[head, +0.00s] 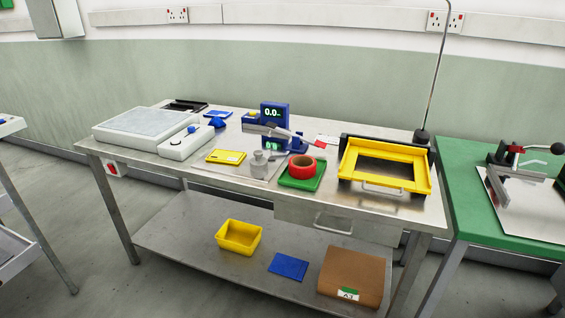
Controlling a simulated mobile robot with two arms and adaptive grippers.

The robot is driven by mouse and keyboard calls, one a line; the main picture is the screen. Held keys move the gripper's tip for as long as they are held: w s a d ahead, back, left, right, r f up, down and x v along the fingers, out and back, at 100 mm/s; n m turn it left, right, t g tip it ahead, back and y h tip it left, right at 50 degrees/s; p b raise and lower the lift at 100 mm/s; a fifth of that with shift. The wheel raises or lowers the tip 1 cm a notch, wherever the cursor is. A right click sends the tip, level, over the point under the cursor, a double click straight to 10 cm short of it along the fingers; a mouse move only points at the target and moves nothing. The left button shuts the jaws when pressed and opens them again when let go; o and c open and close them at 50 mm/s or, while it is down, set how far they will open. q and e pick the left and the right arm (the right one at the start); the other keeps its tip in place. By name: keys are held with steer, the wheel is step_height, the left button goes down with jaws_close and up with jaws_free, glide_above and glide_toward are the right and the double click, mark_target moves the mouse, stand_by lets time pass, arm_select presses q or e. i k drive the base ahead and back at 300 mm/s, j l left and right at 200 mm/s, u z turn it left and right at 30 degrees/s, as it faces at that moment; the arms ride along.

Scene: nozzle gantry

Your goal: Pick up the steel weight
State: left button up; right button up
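The steel weight (259,164) appears as a small grey cylinder with a narrower knob on top. It stands upright on the steel table (239,194), near the front edge at the middle. A yellow flat item (226,157) lies to its left. A green tray (302,181) with a red ring (302,167) in it is to its right. Another grey piece shows just behind the weight, too small to make out. Neither of my grippers is in view.
A blue stand with a digital display (273,112) is behind the weight. A yellow frame (388,163) fills the table's right end, a white flat machine (137,125) the left. The lower shelf (185,246) holds a yellow bin (239,236) and a brown box (350,276).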

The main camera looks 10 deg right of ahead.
mark_target(259, 164)
steer(key=i+j+z, duration=0.25)
steer(key=j+z, duration=0.25)
steer(key=i+j+z, duration=0.15)
steer(key=j+z, duration=0.15)
steer(key=j, duration=0.1)
